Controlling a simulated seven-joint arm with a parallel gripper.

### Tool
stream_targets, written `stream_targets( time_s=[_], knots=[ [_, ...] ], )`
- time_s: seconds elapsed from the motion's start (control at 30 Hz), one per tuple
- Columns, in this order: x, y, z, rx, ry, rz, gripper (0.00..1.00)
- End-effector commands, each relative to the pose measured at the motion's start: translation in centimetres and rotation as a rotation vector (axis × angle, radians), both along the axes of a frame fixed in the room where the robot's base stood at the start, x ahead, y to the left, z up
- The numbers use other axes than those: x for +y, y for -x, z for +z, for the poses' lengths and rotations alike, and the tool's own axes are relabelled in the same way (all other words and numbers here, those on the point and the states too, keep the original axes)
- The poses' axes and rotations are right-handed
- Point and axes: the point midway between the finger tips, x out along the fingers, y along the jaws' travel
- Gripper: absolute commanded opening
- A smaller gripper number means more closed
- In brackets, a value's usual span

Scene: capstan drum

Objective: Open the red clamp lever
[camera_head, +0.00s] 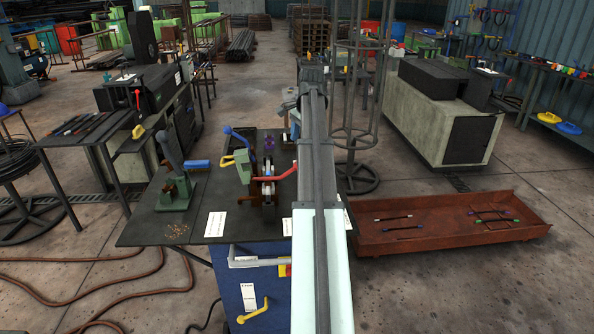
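A red lever (276,177) sits on the capstan drum fixture (268,190) on the dark bench top. It runs roughly sideways, its right end slightly raised and close to my arm in the picture. A green body (244,165) with a yellow handle and a blue lever (240,137) stand just left of and behind it. My arm reaches forward from the bottom centre, past the fixture's right side. Its far end is a dark wrist joint near the top. My gripper's fingers cannot be made out; they seem hidden behind the arm.
A green lever press (175,185) stands at the bench's left, with a blue-handled tool (196,164) beside it. White cards (215,224) lie along the front edge. A rusty tray (450,236) stands right of the bench. My arm hides the bench's right part.

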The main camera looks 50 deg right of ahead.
Motion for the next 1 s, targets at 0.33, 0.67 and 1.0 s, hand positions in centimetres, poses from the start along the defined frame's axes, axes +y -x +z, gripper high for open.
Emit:
stream_targets(
  time_s=[0.33,0.67,1.0],
  knots=[
    [-0.1,-0.7,-4.5,0.004,-0.001,-0.003,0.62],
    [-0.3,-1.8,-9.7,0.005,-0.001,-0.004,0.62],
    [-0.5,-2.4,-13.0,0.004,0.0,-0.004,0.62]
  ],
)
